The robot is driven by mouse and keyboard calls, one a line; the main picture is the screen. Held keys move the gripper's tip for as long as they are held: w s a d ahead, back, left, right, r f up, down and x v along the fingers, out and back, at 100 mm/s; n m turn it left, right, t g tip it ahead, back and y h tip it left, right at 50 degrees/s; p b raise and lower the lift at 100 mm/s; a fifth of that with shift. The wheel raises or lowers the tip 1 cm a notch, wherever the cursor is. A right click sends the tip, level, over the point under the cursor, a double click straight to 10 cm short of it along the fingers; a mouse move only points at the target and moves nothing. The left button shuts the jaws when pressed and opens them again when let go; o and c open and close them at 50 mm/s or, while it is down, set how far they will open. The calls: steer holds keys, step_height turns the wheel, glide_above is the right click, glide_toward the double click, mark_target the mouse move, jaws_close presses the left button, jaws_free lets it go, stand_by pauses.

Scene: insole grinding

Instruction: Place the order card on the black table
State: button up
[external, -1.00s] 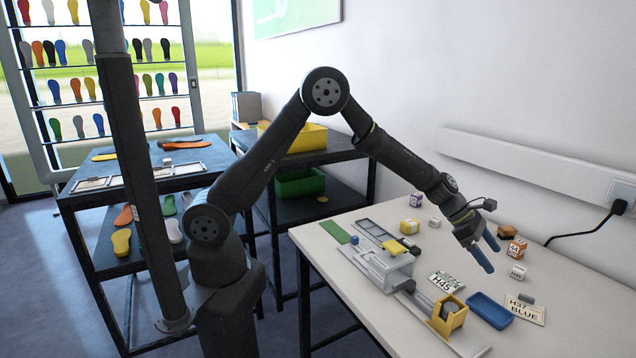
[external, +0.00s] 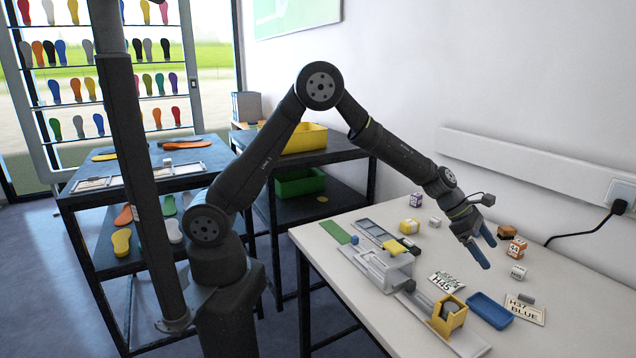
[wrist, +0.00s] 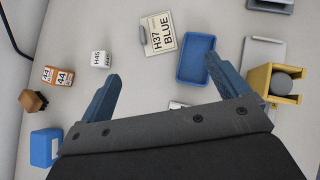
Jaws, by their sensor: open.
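A white card marked H37 BLUE (external: 525,309) lies on the white table with a small grey piece on its edge; it also shows in the wrist view (wrist: 163,32). A second card marked H45 (external: 446,283) lies beside the yellow holder, mostly hidden behind my gripper in the wrist view. My gripper (external: 487,253) is open and empty above the white table; its blue fingers (wrist: 163,68) are spread, with the H37 card ahead of them. Dark tables stand at the left (external: 140,218) and the back (external: 345,150).
A blue tray (external: 489,310) lies beside the H37 card. Several small labelled boxes (external: 517,249) stand near the wall. A grey machine (external: 388,268) and a yellow holder (external: 449,315) are left of the tray. The left dark table carries framed panels (external: 95,184) and an orange insole.

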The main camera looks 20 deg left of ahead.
glide_toward(531, 311)
steer(key=shift+s+f, duration=0.3)
steer(key=shift+s, duration=0.05)
steer(key=shift+w+x, duration=0.15)
steer(key=shift+x, duration=1.3)
steer(key=shift+w+x, duration=0.2)
steer(key=shift+x, duration=1.25)
steer(key=shift+d+r, duration=0.1)
steer(key=shift+d, duration=0.1)
steer(key=shift+c, duration=0.4)
steer(key=c, duration=1.1)
steer(key=shift+o, duration=0.2)
